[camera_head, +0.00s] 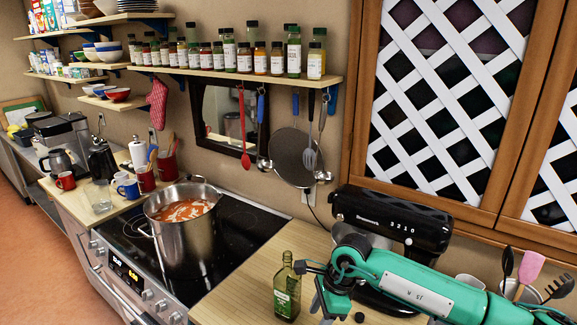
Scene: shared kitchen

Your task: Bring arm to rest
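My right arm, green with a white label, comes in from the lower right over the wooden counter (255,275). My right gripper (322,290) is at the bottom, just right of a dark green glass bottle (287,292) that stands upright. The dark fingers point downward and partly overlap other dark parts, so I cannot tell whether they are open or shut, or whether they touch anything. My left gripper is not in view.
A steel pot (185,235) of red soup stands on the black stove (235,235). A black stand mixer (395,222) is behind my arm. Utensils (530,275) stand at right. A spice shelf (240,75) and hanging tools are on the wall. Counter left of the bottle is clear.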

